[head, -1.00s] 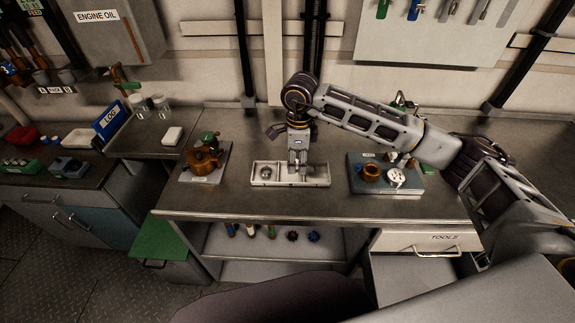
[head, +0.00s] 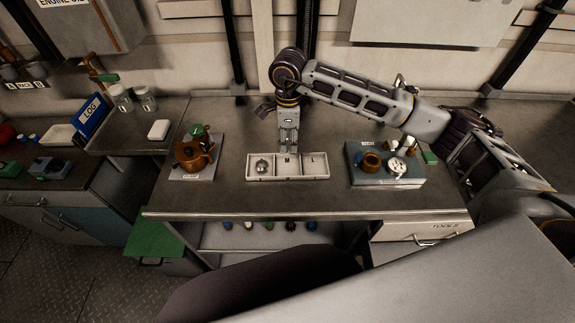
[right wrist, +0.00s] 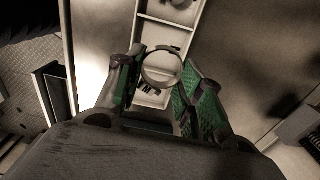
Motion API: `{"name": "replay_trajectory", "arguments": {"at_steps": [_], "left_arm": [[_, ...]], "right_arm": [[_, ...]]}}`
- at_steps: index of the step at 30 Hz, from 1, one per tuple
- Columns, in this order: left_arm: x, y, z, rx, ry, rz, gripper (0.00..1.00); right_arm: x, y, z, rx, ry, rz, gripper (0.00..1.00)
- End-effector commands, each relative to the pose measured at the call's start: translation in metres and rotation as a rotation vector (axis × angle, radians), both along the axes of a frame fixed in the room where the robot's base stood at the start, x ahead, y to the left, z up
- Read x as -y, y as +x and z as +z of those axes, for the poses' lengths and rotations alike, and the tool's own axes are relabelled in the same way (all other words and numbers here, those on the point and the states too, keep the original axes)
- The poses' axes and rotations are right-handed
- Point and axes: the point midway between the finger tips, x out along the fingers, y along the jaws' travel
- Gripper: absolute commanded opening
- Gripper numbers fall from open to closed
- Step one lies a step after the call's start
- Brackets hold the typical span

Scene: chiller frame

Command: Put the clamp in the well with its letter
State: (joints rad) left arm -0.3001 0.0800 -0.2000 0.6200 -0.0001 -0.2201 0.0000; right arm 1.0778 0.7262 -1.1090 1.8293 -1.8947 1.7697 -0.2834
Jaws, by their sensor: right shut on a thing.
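A pale tray (head: 249,177) with three wells sits at the middle of the bench. The middle well shows an M and the right well an L. A round silver piece (head: 262,166) lies in the left well and covers any letter there. My right gripper (head: 288,149) is at the tray's back edge, above the middle well. In the right wrist view its green-padded fingers are shut on a thin ring-shaped clamp (right wrist: 146,74), with the tray (right wrist: 201,22) beyond it. I cannot read a letter on the clamp. My left gripper is out of view.
A grey block (head: 390,180) with a copper ring and a white round part is to the right. The bench front (head: 300,205) is clear.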

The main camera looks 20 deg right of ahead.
Motion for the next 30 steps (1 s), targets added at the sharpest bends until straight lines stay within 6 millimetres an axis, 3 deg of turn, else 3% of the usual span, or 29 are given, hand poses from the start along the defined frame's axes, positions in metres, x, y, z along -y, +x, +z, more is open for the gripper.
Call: {"name": "replay_trajectory", "arguments": {"at_steps": [15, 30], "left_arm": [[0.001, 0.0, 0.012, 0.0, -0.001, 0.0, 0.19], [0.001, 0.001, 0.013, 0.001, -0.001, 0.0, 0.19]], "right_arm": [[0.0, -0.001, -0.056, -0.002, 0.0, -0.001, 0.21], [0.0, 0.0, -0.065, -0.002, 0.0, 0.0, 0.21]]}}
